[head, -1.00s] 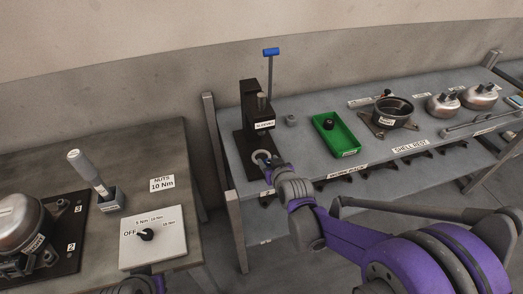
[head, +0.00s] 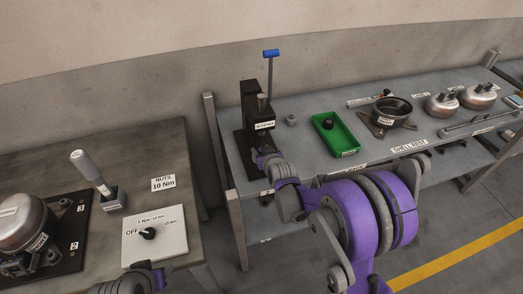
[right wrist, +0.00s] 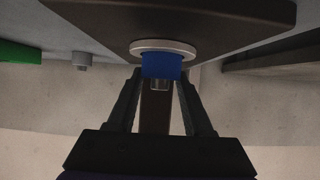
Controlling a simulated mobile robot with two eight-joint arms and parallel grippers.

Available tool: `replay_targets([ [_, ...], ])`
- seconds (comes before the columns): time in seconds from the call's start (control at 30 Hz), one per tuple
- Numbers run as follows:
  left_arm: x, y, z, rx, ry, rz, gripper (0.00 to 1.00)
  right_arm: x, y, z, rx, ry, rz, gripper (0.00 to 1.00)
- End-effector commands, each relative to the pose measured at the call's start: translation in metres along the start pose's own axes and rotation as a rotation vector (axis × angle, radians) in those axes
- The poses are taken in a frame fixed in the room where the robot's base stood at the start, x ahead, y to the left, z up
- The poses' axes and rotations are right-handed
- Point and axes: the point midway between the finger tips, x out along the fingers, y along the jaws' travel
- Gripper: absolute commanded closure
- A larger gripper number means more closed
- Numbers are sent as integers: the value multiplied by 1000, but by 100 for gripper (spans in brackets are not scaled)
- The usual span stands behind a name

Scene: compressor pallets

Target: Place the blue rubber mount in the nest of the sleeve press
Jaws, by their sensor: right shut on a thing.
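The sleeve press (head: 256,118) is a black stand with a blue-tipped lever, at the left end of the far bench. Its pale nest ring (right wrist: 163,47) shows in the right wrist view against the dark base. The blue rubber mount (right wrist: 162,66) is between the fingers of my right gripper (right wrist: 160,80), which is shut on it. The mount overlaps the near edge of the ring; I cannot tell whether it touches or sits in it. In the head view my right wrist covers the nest and the mount. My left gripper's fingers are out of view.
A green tray (head: 322,136) with a dark part and a small grey piece (head: 291,120) stand right of the press. A dark shell (head: 393,109) is farther right. The near table holds a dial box (head: 155,250) and an upright tool (head: 88,168).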

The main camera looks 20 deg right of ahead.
Motion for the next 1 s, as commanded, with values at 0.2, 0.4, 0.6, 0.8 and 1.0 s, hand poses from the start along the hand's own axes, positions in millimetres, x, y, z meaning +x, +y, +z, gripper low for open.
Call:
replay_targets([
  [0.2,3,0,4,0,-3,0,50,2,0,4,0,-1,0,45],
  [0.4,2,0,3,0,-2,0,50,1,0,3,0,0,0,19],
  [0.6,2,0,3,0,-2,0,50,1,0,3,0,0,0,19],
  [0.8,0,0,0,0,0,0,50,-9,0,-1,0,0,0,19],
  [1.0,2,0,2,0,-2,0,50,-46,0,0,1,0,0,19],
])
